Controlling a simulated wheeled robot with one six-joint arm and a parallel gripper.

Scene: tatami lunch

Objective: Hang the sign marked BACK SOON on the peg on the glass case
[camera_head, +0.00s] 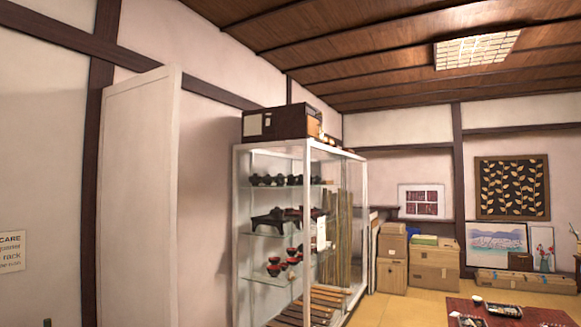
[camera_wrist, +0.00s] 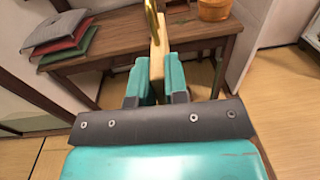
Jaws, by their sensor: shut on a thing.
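My gripper (camera_wrist: 154,82), with teal fingers, is shut on a thin pale wooden piece (camera_wrist: 157,50) in the wrist view. A brass-coloured part (camera_wrist: 151,18) rises from its top and runs out of the frame. The piece is seen nearly edge-on, so no lettering shows and I cannot confirm that it is the BACK SOON sign. The glass case (camera_head: 240,215) stands in the middle of the head view, with a white frame and shelves of dark and red bowls. A small white tag (camera_head: 321,235) shows at its front. I cannot make out the peg. My gripper is outside the head view.
In the wrist view, a brown wooden table (camera_wrist: 105,62) bears folded cloths (camera_wrist: 60,40) and a round wooden tub (camera_wrist: 214,9). In the head view, a tall white panel (camera_head: 140,200) stands left of the case. Cardboard boxes (camera_head: 433,265) and a low red table (camera_head: 490,312) are at right.

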